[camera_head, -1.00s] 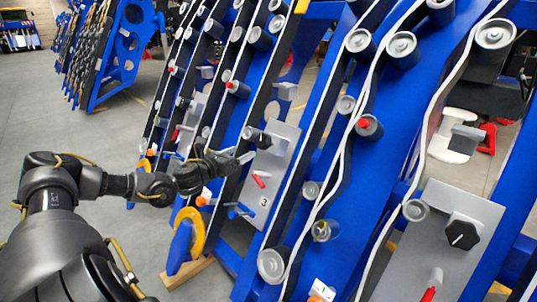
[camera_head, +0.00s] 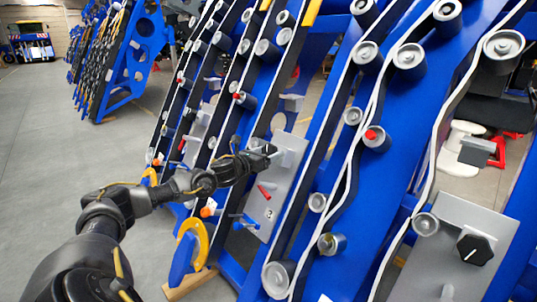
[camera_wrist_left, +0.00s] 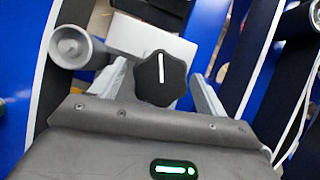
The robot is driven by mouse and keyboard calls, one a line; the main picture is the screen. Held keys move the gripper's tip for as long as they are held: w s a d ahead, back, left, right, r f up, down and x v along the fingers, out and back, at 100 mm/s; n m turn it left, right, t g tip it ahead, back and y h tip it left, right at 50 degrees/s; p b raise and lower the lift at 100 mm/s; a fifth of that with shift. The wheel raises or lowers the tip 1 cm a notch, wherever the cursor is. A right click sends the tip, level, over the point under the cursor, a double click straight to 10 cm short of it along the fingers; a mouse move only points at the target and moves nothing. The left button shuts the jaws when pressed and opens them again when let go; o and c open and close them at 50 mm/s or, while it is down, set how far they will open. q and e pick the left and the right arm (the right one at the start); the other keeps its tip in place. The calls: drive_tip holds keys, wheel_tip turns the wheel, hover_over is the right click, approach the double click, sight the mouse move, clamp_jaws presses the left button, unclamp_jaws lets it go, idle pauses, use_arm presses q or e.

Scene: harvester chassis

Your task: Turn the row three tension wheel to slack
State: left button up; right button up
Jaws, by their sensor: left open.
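The row three tension wheel is a black lobed knob (camera_wrist_left: 161,80) with a white line, which stands nearly upright in the wrist view. In the head view my left gripper mostly hides it. The knob is on the grey plate (camera_head: 287,185) marked "3", above a red lever (camera_head: 264,191). My left gripper (camera_head: 273,156) is at the top of this plate. In the wrist view its open fingers lie on either side of the knob, with a gap visible at the right. I cannot tell whether the left finger touches it. My right gripper is not in view.
Blue frames with rollers (camera_head: 366,52) and white belts stand close around the plate. A second grey plate with a black knob (camera_head: 475,246) is at the lower right. A yellow and blue wheel (camera_head: 190,250) is below my left arm. Open floor (camera_head: 50,130) lies at left.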

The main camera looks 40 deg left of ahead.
use_arm(q)
drive_tip(key=shift+w, duration=0.3)
drive_tip(key=shift+c, duration=0.3)
